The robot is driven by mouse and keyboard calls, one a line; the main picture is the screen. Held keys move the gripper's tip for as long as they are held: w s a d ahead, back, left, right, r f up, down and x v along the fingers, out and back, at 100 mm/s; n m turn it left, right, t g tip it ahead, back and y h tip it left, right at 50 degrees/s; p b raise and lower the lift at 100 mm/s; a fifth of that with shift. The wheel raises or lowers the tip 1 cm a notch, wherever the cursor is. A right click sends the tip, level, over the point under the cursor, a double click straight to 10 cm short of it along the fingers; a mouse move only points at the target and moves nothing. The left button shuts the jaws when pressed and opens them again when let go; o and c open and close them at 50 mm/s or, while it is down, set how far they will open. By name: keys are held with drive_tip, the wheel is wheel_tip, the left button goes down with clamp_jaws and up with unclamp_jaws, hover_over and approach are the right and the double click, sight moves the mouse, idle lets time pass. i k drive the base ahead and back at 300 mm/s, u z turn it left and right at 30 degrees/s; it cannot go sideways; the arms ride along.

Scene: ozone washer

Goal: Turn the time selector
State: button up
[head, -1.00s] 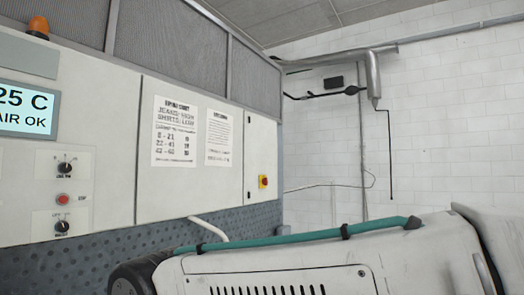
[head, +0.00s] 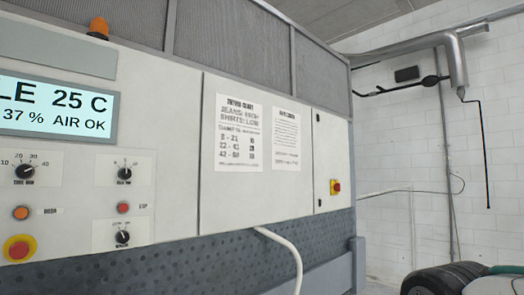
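The dial marked 10, 20, 30 and 40 (head: 25,171) is at the left edge of the head view, on the white washer panel. It looks like the time selector, but its lower label is too small to read surely. It is a black round knob with a light pointer on a white plate. The pointer's exact setting is hard to tell. My gripper is not in view. Only a dark and white part of my arm shows at the lower right, well away from the panel.
Two smaller knobs (head: 124,173) (head: 123,237), an orange button (head: 21,213), a red button (head: 123,208) and an emergency stop (head: 19,248) surround the dial. A display (head: 56,108) sits above. A pale hose (head: 290,250) hangs below the posted charts (head: 239,131).

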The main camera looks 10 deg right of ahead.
sight(25, 171)
drive_tip(key=z, duration=0.05)
drive_tip(key=k, duration=1)
drive_tip(key=u, duration=0.95)
drive_tip(key=i, duration=1.45)
drive_tip(key=z, duration=0.45)
